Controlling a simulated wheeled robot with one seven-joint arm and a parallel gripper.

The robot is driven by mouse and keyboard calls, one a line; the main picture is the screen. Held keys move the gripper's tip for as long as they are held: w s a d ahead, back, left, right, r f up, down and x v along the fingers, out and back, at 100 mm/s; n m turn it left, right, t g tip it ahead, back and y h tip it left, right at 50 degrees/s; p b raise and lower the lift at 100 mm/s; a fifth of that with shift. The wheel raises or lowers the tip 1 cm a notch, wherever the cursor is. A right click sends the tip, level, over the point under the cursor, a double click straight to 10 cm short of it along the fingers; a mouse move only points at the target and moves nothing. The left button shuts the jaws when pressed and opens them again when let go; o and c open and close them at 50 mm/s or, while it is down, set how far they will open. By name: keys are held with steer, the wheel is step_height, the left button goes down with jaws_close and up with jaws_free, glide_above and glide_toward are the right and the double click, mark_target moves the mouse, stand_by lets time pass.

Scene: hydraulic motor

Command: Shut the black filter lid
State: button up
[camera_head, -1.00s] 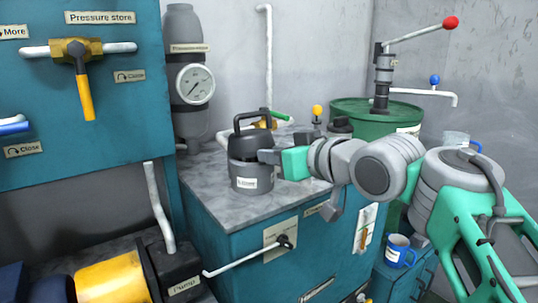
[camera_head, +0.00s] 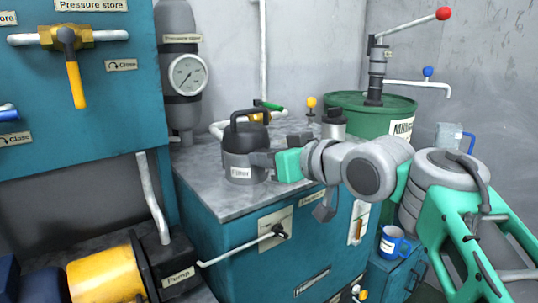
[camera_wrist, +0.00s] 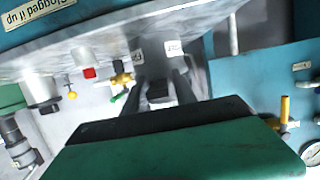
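The filter (camera_head: 240,172) is a grey, labelled canister on the cabinet top. Its black lid (camera_head: 243,141) with an arched handle sits over the canister; I cannot tell whether it is fully seated. My gripper (camera_head: 262,159) is at the right side of the filter, at about the height where lid and canister meet. It looks very close to the filter, and contact is unclear. In the wrist view my gripper's two dark fingers (camera_wrist: 167,75) stand apart, with a gap between them. That view does not clearly show the lid.
Behind the filter are a green-handled valve (camera_head: 268,106) and a yellow knob (camera_head: 311,102). A pressure gauge (camera_head: 187,76) is on the grey cylinder at the back. A green barrel (camera_head: 345,100) stands to the right. The grey worktop (camera_head: 215,203) is clear in front of the filter.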

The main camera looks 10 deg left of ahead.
steer(key=shift+o, duration=0.8)
steer(key=shift+r, duration=0.1)
steer(key=shift+d, duration=0.1)
steer(key=shift+r, duration=0.1)
